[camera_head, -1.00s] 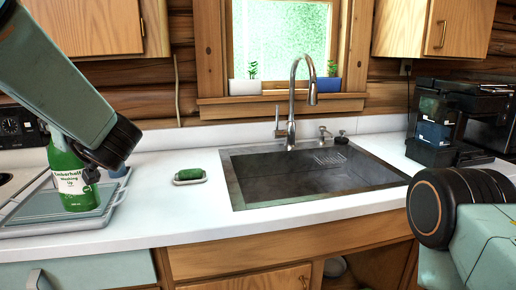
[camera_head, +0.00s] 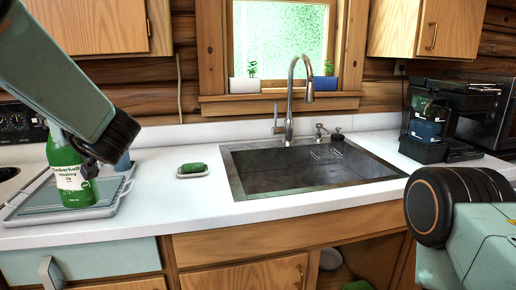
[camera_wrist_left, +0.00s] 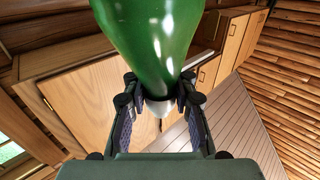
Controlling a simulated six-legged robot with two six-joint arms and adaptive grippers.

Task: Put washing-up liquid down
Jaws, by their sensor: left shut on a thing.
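The washing-up liquid is a green bottle (camera_head: 69,160) with a white label, upright at the left of the head view. My left gripper (camera_head: 91,168) is shut on it. In the left wrist view the green bottle (camera_wrist_left: 150,35) narrows to a white part between the fingers of my left gripper (camera_wrist_left: 160,95). The bottle's base overlaps the grey tray (camera_head: 100,212) on the counter; I cannot tell whether it touches. My arm hides the bottle's top in the head view. My right arm enters at the right, its gripper out of view.
A blue cup (camera_head: 124,161) stands by the tray's back edge. A green sponge (camera_head: 193,168) lies on a small dish. The sink (camera_head: 300,170) with its tap (camera_head: 290,100) is in the middle, a black machine (camera_head: 430,125) at the right.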

